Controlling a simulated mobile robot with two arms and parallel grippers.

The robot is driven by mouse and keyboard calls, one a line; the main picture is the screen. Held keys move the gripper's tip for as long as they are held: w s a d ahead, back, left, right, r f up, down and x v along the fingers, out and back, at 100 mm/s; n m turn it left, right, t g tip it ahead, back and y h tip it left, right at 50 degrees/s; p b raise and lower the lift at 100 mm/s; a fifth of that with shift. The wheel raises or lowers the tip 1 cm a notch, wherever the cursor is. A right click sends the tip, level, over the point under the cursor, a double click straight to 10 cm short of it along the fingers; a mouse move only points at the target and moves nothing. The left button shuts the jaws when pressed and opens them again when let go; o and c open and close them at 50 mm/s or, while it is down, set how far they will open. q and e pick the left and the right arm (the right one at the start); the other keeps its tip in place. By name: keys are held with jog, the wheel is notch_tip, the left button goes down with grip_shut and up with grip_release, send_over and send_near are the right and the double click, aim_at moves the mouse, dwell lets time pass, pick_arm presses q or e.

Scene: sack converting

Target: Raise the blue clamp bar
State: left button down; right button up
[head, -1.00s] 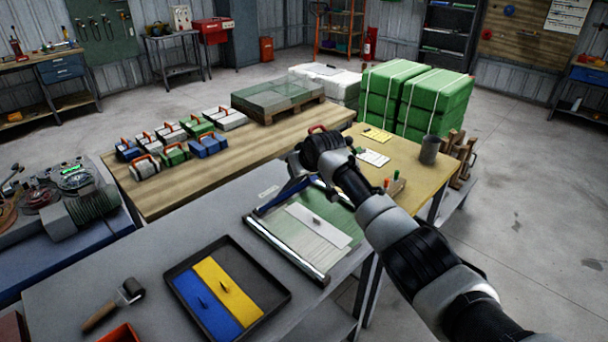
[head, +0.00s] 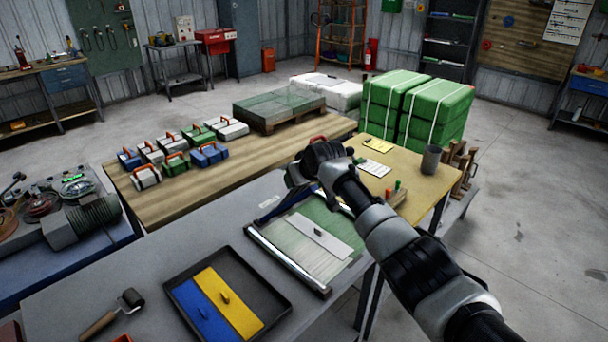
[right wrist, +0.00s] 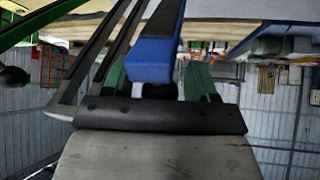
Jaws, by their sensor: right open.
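The blue clamp bar (head: 270,211) lies low along the far-left edge of the sheet-covered board (head: 258,240) on the grey bench. Its farther part is partly hidden by my right gripper. My right gripper (head: 292,184) hangs just above the bar's far part, pointing down. In the right wrist view a blue bar (right wrist: 153,60) fills the upper middle, directly in front of the open gripper. I cannot tell whether the fingers touch it. My left gripper is not in view.
A black tray (head: 277,282) with a yellow plate (head: 224,300) and a blue plate (head: 199,313) sits in front of the board. Several handled blocks (head: 176,164) stand on the wooden bench behind. Green bales (head: 436,105) stand beyond.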

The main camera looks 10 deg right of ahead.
jog(key=b+v, duration=0.2)
jog(key=v, duration=0.8)
jog(key=shift+s+r, duration=0.2)
jog(key=shift+r, duration=0.05)
jog(key=shift+d, duration=0.1)
